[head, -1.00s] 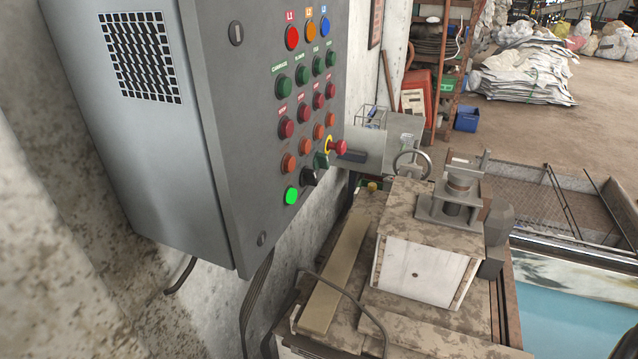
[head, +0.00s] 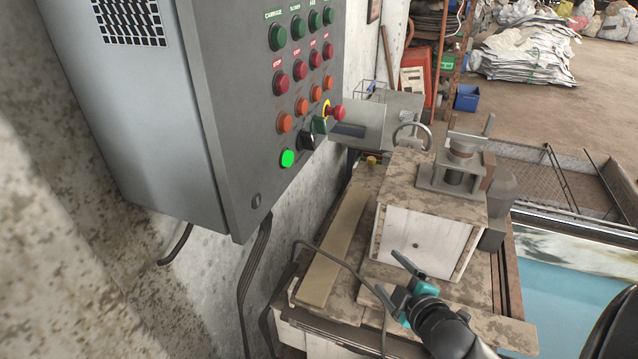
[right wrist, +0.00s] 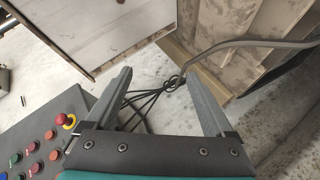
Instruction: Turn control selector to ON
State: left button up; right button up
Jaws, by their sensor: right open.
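The grey control cabinet (head: 225,130) hangs on the wall at the left of the head view. A black knob (head: 307,140), seemingly the control selector, sits low on its button face, right of a lit green button (head: 287,158). Its pointing is too small to read. My right gripper (head: 388,272) is open and empty, below and to the right of the knob, well apart from it. In the right wrist view the open jaws (right wrist: 157,78) show nothing between them nearby, and the cabinet's button face (right wrist: 40,135) lies at lower left. My left gripper is not in view.
A red emergency stop (head: 337,112) on a yellow ring juts out near the knob. Rows of green, red and orange buttons lie above. A dirty machine with a box-shaped housing (head: 420,235) stands on the right. Dark cables (head: 255,265) hang below the cabinet.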

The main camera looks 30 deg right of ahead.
notch_tip(320, 180, up, 11)
jog(key=w+d+n+t+y, duration=0.1)
jog(key=w+n+t+y, duration=0.1)
jog(key=w+n+t, duration=0.3)
jog(key=n+t+y+b, duration=0.1)
jog(key=n+y, duration=0.7)
jog(key=n, duration=0.5)
send_near(314, 142)
jog(key=shift+x, duration=4.35)
